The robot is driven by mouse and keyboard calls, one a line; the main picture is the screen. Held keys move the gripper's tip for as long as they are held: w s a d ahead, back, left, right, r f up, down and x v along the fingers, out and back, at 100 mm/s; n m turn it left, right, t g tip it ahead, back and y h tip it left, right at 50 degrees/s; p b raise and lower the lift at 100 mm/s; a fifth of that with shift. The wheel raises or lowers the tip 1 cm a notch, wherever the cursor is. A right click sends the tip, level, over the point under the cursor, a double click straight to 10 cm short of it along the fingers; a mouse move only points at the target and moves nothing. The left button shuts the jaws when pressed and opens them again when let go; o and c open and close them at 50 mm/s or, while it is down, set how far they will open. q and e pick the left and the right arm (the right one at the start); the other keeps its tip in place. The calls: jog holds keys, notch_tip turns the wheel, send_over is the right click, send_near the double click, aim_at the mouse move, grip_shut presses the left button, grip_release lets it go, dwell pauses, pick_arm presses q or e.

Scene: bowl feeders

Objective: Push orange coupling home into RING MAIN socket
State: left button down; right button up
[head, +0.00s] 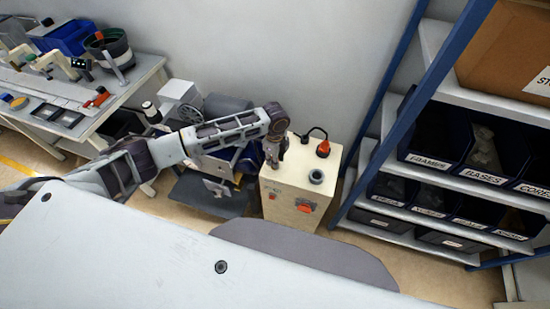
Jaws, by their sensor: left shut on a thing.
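A cream box (291,203) stands on the floor against the wall. On its top, at the back right, sits an orange coupling (323,148) with a black cable looping from it to the left. A grey round socket (316,176) with a dark opening is on the top in front of the coupling, apart from it. No RING MAIN label is legible. My left gripper (276,164) points down over the left part of the box top, left of the coupling and socket. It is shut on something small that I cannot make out. My right gripper is not in view.
An orange-red switch (305,206) is on the box's front. Blue-framed shelving (390,102) with labelled bins stands close on the right. A workbench (100,122) with tools is at the left. Grey and dark machinery (212,193) stands left of the box, beneath my left arm.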

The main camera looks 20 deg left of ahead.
pick_arm(q)
jog(key=shift+f, duration=0.1)
jog(key=c, duration=1.1)
grip_release()
jog(key=shift+o, duration=0.2)
jog(key=shift+o, duration=0.8)
jog(key=shift+r, duration=0.2)
jog(key=shift+r+p, duration=1.15)
jog(key=shift+p, duration=0.3)
jog(key=shift+r+p, duration=0.55)
jog(key=shift+r, duration=1.75)
